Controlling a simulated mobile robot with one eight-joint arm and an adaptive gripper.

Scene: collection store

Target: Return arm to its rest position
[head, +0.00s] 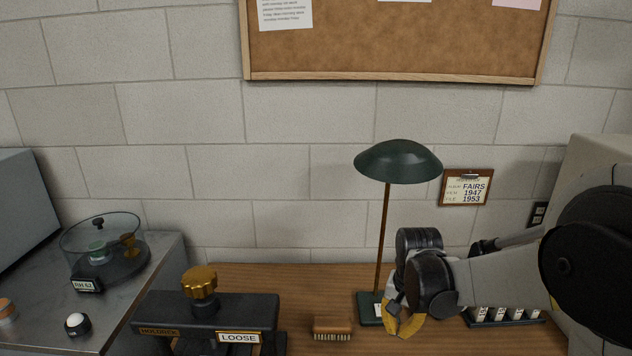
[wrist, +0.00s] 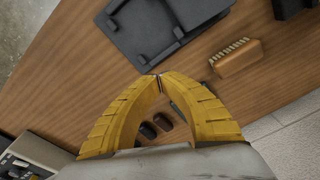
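My arm reaches in from the right in the head view, over the wooden desk. My gripper (head: 403,325) points down in front of the lamp's base, its yellow fingers partly cut off from view by my wrist. In the wrist view my gripper (wrist: 158,78) has its two yellow fingertips meeting, with nothing seen held between them. Desk surface and small dark objects show through the gap behind the tips.
The green lamp (head: 398,162) stands close beside my gripper. A brush (head: 332,327) lies left of it, and a black press with a gold knob (head: 200,282) sits further left. A dark rack (head: 503,317) is under my arm. A glass-domed device (head: 103,248) stands far left.

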